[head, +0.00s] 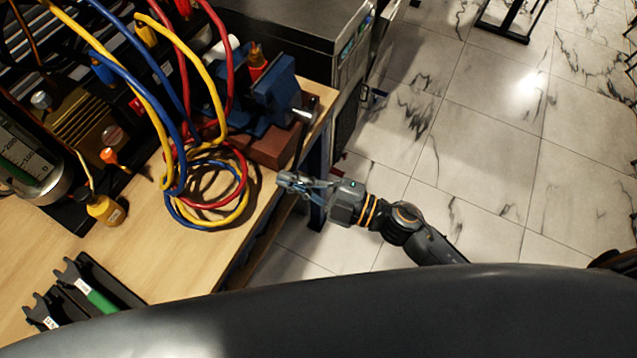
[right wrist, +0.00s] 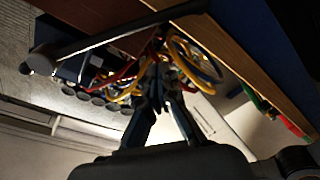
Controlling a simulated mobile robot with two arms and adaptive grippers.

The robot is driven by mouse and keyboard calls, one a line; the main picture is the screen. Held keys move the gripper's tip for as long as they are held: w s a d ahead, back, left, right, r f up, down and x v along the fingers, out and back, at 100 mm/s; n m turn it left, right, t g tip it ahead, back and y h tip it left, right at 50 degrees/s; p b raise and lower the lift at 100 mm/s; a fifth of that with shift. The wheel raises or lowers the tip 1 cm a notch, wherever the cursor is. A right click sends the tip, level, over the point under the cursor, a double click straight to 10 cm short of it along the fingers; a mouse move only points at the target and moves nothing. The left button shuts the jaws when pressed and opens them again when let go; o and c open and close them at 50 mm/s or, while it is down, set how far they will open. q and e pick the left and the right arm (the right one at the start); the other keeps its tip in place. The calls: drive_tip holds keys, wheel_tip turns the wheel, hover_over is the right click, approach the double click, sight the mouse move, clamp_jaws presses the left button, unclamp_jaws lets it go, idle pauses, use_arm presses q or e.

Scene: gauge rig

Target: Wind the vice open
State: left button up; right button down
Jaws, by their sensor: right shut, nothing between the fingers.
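The blue vice (head: 272,92) is mounted on a reddish-brown block at the right edge of the workbench. Its silver screw end (head: 303,114) sticks out past the bench edge, and a dark handle bar (head: 299,142) runs down from it. In the right wrist view the bar (right wrist: 110,38) crosses the upper left and ends in a round knob. My right gripper (head: 282,179) is shut and empty, near the bench edge, below the vice in the picture and apart from the bar. Its fingers (right wrist: 162,68) also show in the right wrist view. How far the vice jaws are apart is unclear.
Coiled red, yellow and blue hoses (head: 208,190) lie on the workbench (head: 150,245) left of my right gripper. Open tiled floor (head: 480,140) lies to the right.

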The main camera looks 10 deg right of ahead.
drive_tip(key=shift+w+d+f+b, duration=0.2)
drive_tip(key=shift+w+d+f, duration=0.25)
drive_tip(key=shift+w+f, duration=0.2)
drive_tip(key=shift+w+d+f+b, duration=0.15)
drive_tip(key=shift+w+d+f, duration=0.25)
drive_tip(key=shift+w+f, duration=0.2)
use_arm(q)
drive_tip(key=shift+w+d+f+b, duration=0.15)
drive_tip(key=shift+w+d+f, duration=0.1)
drive_tip(key=shift+w, duration=0.2)
drive_tip(key=shift+w+d+f+b, duration=0.15)
drive_tip(key=shift+w+d+f, duration=0.1)
drive_tip(key=shift+w, duration=0.2)
use_arm(e)
drive_tip(key=shift+w+d+f+n, duration=0.15)
drive_tip(key=shift+f+n, duration=0.1)
drive_tip(key=shift+n, duration=0.25)
drive_tip(key=shift+w, duration=0.1)
